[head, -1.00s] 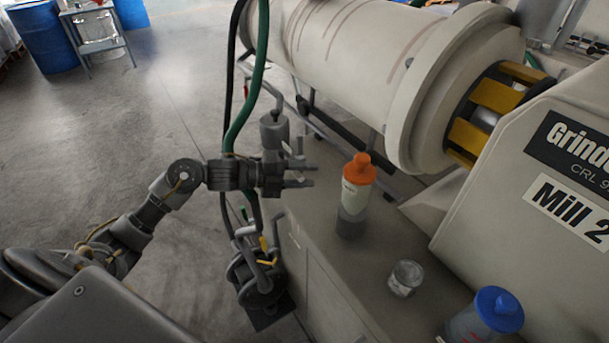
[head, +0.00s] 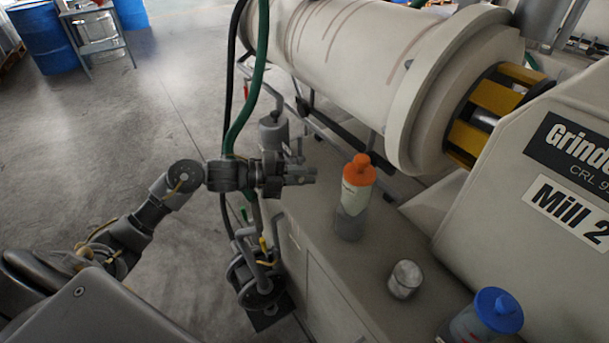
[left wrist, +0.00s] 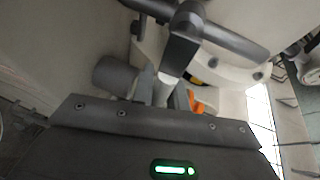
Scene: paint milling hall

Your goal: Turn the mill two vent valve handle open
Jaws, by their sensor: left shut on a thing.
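A grey upright fitting (head: 273,132), which looks like the vent valve's body, stands just behind the gripper. In the left wrist view, a dark bar (left wrist: 181,52) stands ahead of the gripper body, crossing a grey pipe. I cannot tell the handle's angle. My right gripper is in neither view.
An orange-capped bottle (head: 355,198) stands on the bench right of the gripper. A small glass jar (head: 404,279) and a blue-lidded container (head: 494,313) are nearer. A green hose (head: 249,100) hangs behind my wrist. The mill drum (head: 345,60) lies beyond.

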